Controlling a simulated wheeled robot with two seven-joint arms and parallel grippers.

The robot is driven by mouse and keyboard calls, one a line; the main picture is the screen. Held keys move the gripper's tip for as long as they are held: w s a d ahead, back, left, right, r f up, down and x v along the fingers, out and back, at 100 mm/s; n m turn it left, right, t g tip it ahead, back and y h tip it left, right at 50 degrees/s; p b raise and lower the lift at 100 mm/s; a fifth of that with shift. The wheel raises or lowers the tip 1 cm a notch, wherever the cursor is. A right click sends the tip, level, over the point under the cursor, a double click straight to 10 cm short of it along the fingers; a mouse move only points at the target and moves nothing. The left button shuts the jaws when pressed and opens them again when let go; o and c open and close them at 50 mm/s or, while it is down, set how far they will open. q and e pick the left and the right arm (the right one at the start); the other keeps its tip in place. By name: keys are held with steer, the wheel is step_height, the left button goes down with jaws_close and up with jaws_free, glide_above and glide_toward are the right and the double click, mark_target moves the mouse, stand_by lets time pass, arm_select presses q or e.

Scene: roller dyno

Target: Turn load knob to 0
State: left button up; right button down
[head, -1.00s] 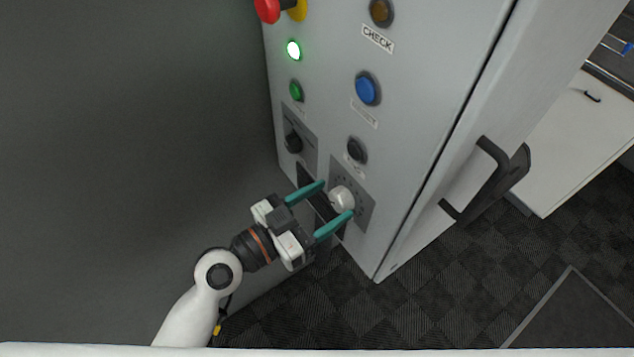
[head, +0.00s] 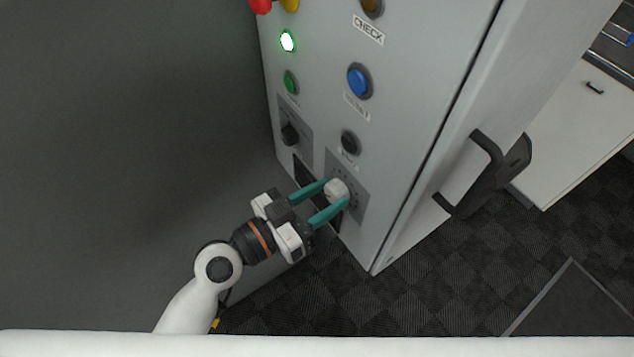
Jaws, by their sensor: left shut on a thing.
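The load knob (head: 337,190) is a pale round knob on a grey dial plate (head: 357,196) low on the cabinet's front panel. My left gripper (head: 336,194) reaches it from the lower left, with its two teal fingers on either side of the knob, shut on it. The fingers hide part of the knob's sides, and the dial's marks are too small to read. My right gripper is not in view.
A black rotary knob (head: 289,134) and a black button (head: 350,142) sit just above. Higher are a blue button (head: 359,81), a green button (head: 290,82) and a lit green lamp (head: 288,41). A black door handle (head: 484,175) sticks out at right.

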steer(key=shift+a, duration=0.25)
arm_select(q)
steer(key=o, duration=1)
steer(key=shift+w, duration=0.1)
steer(key=shift+c, duration=0.2)
steer(key=shift+w, duration=0.25)
steer(key=shift+w+a, duration=0.1)
steer(key=shift+a, duration=0.1)
steer(key=b+v, duration=0.6)
steer(key=v, duration=0.6)
steer(key=shift+r, duration=0.15)
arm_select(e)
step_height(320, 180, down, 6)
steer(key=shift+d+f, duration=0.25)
arm_select(q)
steer(key=shift+w, duration=0.1)
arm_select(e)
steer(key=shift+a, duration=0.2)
